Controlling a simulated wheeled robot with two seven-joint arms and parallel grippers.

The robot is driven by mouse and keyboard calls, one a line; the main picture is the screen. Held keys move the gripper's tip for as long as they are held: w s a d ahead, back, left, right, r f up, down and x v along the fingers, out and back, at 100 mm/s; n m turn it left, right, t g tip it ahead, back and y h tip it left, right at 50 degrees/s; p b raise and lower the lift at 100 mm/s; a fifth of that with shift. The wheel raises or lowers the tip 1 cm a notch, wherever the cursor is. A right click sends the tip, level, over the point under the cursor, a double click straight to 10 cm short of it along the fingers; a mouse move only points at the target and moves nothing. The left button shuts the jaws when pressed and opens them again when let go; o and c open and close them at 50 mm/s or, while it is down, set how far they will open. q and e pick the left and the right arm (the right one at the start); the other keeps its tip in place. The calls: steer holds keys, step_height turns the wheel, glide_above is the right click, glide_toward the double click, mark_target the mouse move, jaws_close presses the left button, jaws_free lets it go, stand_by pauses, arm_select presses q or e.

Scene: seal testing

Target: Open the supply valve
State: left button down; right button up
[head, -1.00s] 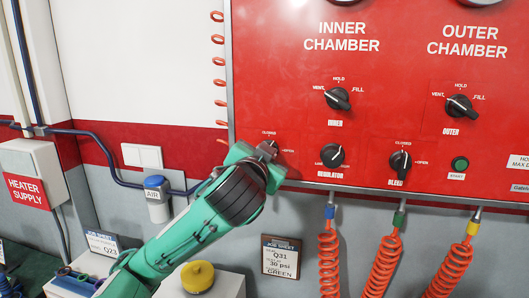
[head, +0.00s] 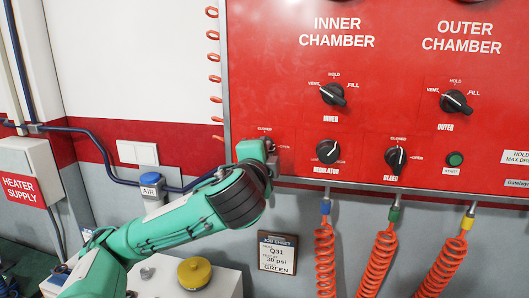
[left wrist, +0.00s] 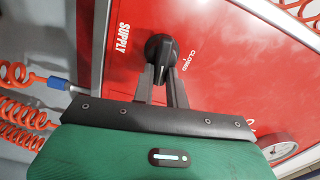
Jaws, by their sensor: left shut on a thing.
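The supply valve is a black knob (left wrist: 160,48) on the red panel, beside the word SUPPLY in the left wrist view. A CLOSED label (left wrist: 178,70) is printed next to it. My left gripper (left wrist: 162,70) has its two grey fingers on either side of the knob, shut on it. In the head view my left gripper (head: 270,160) is at the panel's lower left corner and hides most of the knob. The CLOSED label (head: 264,128) shows above it and the OPEN label to its right. I cannot tell which way the knob's pointer faces. My right gripper is not in view.
The regulator knob (head: 328,152) is close to the right of my left gripper, with the bleed knob (head: 396,158) beyond. Orange coiled hoses (head: 325,260) hang below the panel. A job sheet (head: 277,252) is on the grey wall. A yellow-topped part (head: 194,273) is below my arm.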

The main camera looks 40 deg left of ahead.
arm_select(q)
steer(key=shift+f+m, duration=0.15)
steer(key=shift+m, duration=0.75)
steer(key=c, duration=1.4)
jaws_free()
